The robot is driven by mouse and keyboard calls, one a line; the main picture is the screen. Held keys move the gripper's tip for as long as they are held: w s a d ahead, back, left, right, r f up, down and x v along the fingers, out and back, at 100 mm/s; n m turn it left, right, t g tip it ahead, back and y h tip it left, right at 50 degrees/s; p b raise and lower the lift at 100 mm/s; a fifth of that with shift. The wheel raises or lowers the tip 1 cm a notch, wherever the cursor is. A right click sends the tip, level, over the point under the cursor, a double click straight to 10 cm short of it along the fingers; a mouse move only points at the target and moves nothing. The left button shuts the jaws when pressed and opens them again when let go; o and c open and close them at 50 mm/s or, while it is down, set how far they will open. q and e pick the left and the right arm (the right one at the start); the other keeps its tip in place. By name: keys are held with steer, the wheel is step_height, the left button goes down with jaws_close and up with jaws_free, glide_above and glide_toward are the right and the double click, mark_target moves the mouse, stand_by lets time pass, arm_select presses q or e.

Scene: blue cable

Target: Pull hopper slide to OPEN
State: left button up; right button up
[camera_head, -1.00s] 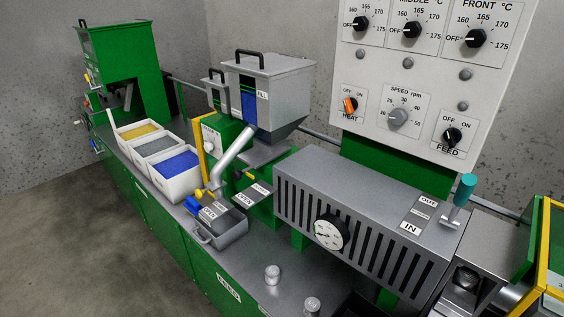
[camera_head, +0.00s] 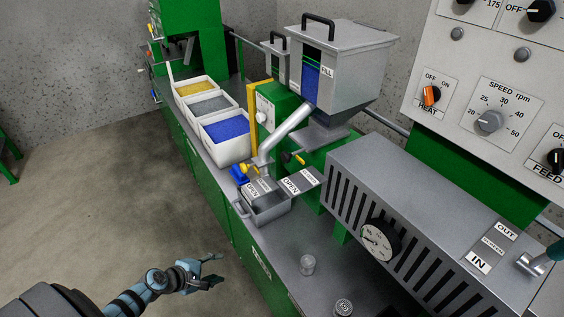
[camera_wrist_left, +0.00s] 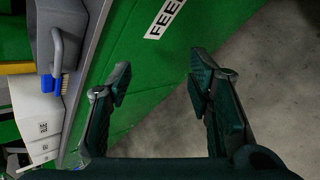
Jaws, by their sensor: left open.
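The grey metal hopper (camera_head: 345,80), with a blue-filled window and a black lid handle, stands on the green machine in the head view. My left gripper (camera_head: 214,270) is open and empty, in front of the green cabinet, lower and nearer than the handle. In the left wrist view its two fingers (camera_wrist_left: 160,85) are apart with nothing between them. My right gripper is not in view.
A sloping metal tube (camera_head: 284,134) runs down to a grey tray (camera_head: 267,208) on the bench. White bins with yellow, grey and blue pellets (camera_head: 225,130) stand behind it. A slotted grey barrel cover with a gauge (camera_head: 380,240) lies right. Floor at left is clear.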

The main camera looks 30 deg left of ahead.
arm_select(q)
steer(key=w+d+r+n+t+h, duration=0.1)
steer(key=w+r+n+t+h, duration=0.3)
steer(key=r, duration=0.6)
steer(key=w+d+r+n, duration=0.1)
steer(key=w+r+n, duration=0.1)
steer(key=w+r, duration=0.5)
steer(key=n+t+h, duration=0.2)
steer(key=n+h, duration=0.1)
steer(key=n, duration=0.1)
glide_toward(283, 158)
steer(key=p+x, duration=0.1)
steer(key=x, duration=0.9)
steer(key=shift+w+d+r, duration=0.1)
steer(key=shift+w+d, duration=0.1)
steer(key=shift+w, duration=0.1)
jaws_close()
